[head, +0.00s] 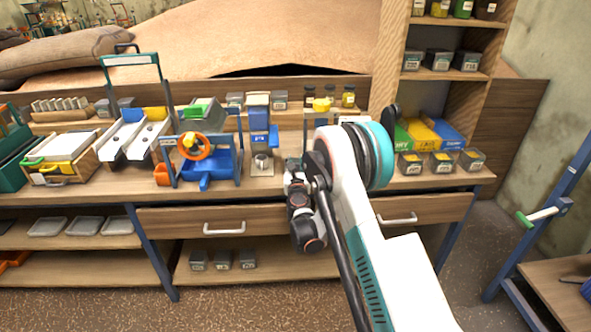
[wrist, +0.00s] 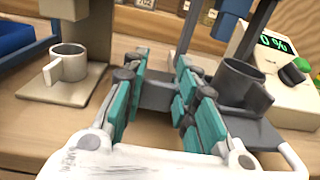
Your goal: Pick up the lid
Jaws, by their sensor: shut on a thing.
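My gripper (wrist: 158,95) has teal finger pads and reaches over the wooden bench. In the wrist view its fingers stand a little apart, closed on a dark grey flat piece (wrist: 158,90) between their tips. I cannot tell for sure from its shape whether this piece is the lid. In the head view my gripper (head: 293,165) is at the bench's front, right of the blue-topped dispenser (head: 258,112), and my arm hides much of that spot. No other lid stands out clearly.
A light metal cup (wrist: 69,64) stands left of my gripper on the dispenser's base. A dark grey cup (wrist: 240,88) stands close on the right, near a device with a green display (wrist: 274,42). An orange-wheeled blue machine (head: 197,150) is further left on the bench.

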